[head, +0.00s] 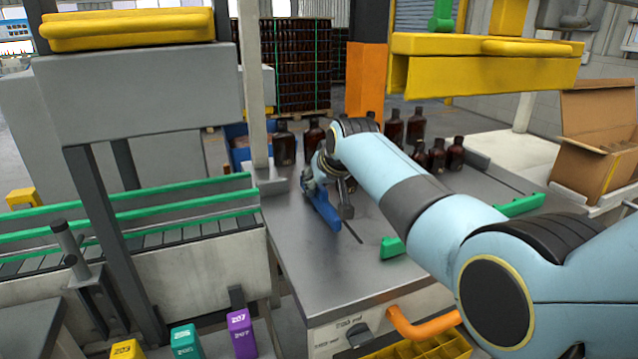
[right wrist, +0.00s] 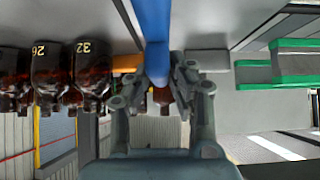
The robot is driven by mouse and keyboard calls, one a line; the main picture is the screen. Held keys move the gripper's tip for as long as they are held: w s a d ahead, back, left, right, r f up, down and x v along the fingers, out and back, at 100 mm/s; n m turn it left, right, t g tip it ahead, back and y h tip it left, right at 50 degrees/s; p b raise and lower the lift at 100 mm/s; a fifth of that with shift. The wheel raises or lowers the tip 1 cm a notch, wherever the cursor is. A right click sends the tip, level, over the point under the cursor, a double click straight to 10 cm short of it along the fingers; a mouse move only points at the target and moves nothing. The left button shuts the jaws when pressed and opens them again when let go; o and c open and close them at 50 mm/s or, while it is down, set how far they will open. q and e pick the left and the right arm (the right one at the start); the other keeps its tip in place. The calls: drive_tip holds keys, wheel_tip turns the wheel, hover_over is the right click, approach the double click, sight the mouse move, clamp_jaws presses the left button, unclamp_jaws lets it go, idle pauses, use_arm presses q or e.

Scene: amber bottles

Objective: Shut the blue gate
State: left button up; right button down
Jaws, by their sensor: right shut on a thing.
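The blue gate (head: 323,212) is a narrow blue bar standing on the steel table top, left of the table's middle in the head view. It slants from the far left toward the near right. In the right wrist view the blue gate (right wrist: 152,30) comes down from the top edge to between my fingers. My right gripper (head: 321,178) is at the gate's far part, and in the right wrist view the gripper (right wrist: 157,75) is shut on the gate. My forearm and wrist hide part of the gripper. My left gripper is not in view.
Several amber bottles (head: 415,126) stand along the table's back side. Green guide rails (head: 516,206) lie on the table at the right. A conveyor with green rails (head: 160,211) stands at the left. An open cardboard box (head: 597,140) stands at the far right.

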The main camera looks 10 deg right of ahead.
drive_tip(key=c, duration=1.2)
unclamp_jaws()
drive_tip(key=shift+w, duration=0.1)
drive_tip(key=v, duration=1.2)
